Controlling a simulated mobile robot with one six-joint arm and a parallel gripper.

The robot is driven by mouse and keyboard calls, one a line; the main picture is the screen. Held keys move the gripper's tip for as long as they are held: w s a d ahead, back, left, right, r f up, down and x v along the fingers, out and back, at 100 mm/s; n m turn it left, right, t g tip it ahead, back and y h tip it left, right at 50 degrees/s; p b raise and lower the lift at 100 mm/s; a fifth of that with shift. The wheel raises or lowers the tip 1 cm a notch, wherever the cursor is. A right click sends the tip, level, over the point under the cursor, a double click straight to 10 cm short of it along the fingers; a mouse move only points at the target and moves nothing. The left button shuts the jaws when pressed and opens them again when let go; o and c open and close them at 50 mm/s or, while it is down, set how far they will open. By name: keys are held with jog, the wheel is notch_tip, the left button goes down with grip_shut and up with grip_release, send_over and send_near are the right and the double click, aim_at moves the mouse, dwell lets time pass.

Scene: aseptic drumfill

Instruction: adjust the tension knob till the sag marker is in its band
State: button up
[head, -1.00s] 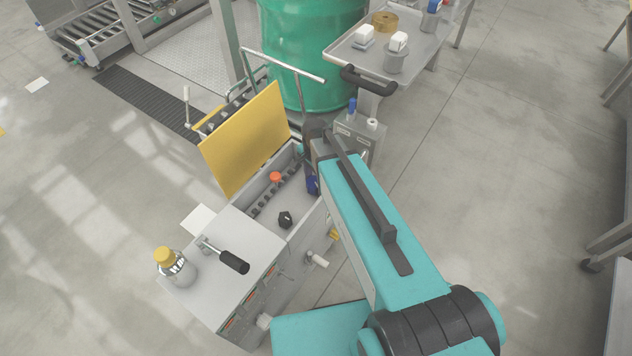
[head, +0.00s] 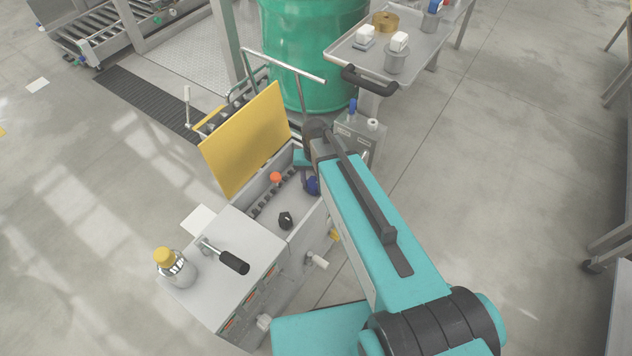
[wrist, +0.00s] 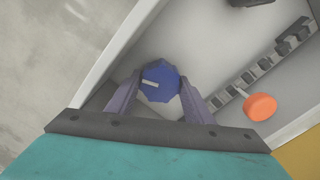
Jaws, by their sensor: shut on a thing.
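A blue faceted knob (wrist: 160,80) with a pale line on its top sits inside the open grey box (head: 296,238). My gripper (wrist: 160,84) is shut on it, one finger on each side. In the head view the blue knob (head: 313,186) is partly hidden by my arm. An orange round piece (wrist: 260,106), on a thin pale stem, stands beside a dark chain (wrist: 250,77). It also shows in the head view (head: 275,177). I cannot tell whether it is the sag marker, and I make out no band.
A yellow lid (head: 246,140) stands open behind the box. A black knob (head: 286,220) is inside it. A green drum (head: 312,50) and a cart (head: 345,52) stand behind.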

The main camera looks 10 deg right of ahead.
aim_at(315, 181)
jog(key=shift+n, duration=0.6)
jog(key=shift+s, duration=0.1)
jog(key=o, duration=1)
jog(key=shift+o, duration=0.2)
notch_tip(315, 181, up, 14)
jog(key=shift+b, duration=0.35)
jog(key=shift+f, duration=0.1)
